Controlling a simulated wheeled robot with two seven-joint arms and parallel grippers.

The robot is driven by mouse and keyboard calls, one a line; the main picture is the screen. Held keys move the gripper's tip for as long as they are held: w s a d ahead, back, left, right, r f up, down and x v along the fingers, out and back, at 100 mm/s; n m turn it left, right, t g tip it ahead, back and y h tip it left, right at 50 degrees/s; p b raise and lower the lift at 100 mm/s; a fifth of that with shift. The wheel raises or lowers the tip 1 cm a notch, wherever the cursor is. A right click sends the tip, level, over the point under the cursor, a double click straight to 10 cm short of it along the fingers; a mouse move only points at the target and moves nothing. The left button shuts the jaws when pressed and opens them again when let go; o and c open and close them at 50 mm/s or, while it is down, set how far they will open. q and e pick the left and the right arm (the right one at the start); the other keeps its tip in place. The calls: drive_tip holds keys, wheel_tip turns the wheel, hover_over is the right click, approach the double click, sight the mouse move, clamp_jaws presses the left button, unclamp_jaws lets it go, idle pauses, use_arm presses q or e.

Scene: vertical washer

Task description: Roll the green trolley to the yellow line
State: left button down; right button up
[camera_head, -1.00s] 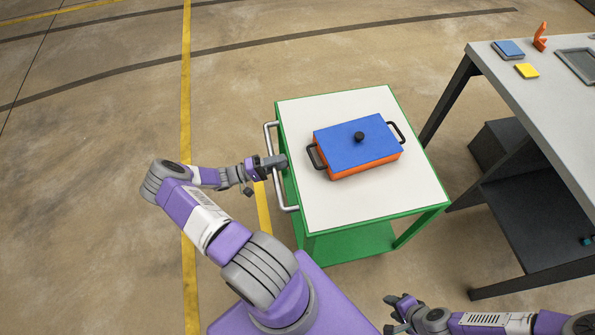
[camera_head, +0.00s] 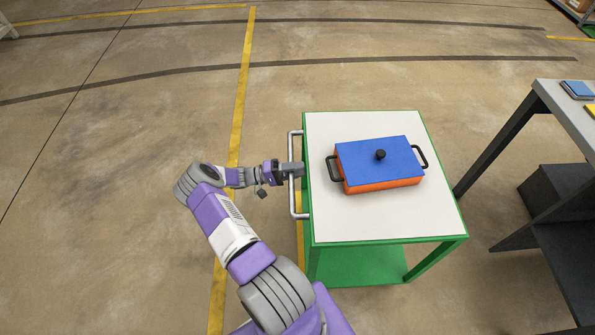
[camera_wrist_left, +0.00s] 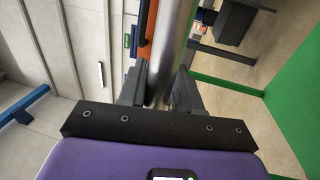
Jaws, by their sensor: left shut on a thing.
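The green trolley (camera_head: 362,262) has a white top (camera_head: 335,215) and a silver bar handle (camera_head: 293,205) on its left side. My left gripper (camera_head: 296,170) is shut on this handle. In the left wrist view, the fingers (camera_wrist_left: 160,92) close around the silver bar (camera_wrist_left: 173,45). A long yellow line (camera_head: 239,105) runs along the floor left of the trolley, passing under my left arm. Another yellow strip (camera_head: 300,230) shows at the trolley's left edge, partly hidden by it. My right gripper is out of view.
A grey table (camera_head: 560,103) with dark legs stands close on the right. The floor left of the yellow line is clear.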

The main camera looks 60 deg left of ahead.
use_arm(q)
drive_tip(key=shift+w+a+r, duration=0.1)
drive_tip(key=shift+w+r, duration=0.05)
drive_tip(key=shift+r, duration=0.2)
drive_tip(key=c, duration=1)
unclamp_jaws()
drive_tip(key=shift+o, duration=0.2)
drive_tip(key=shift+f, duration=0.1)
drive_tip(key=v, duration=0.7)
drive_tip(key=shift+s, duration=0.3)
drive_tip(key=shift+a+f, duration=0.1)
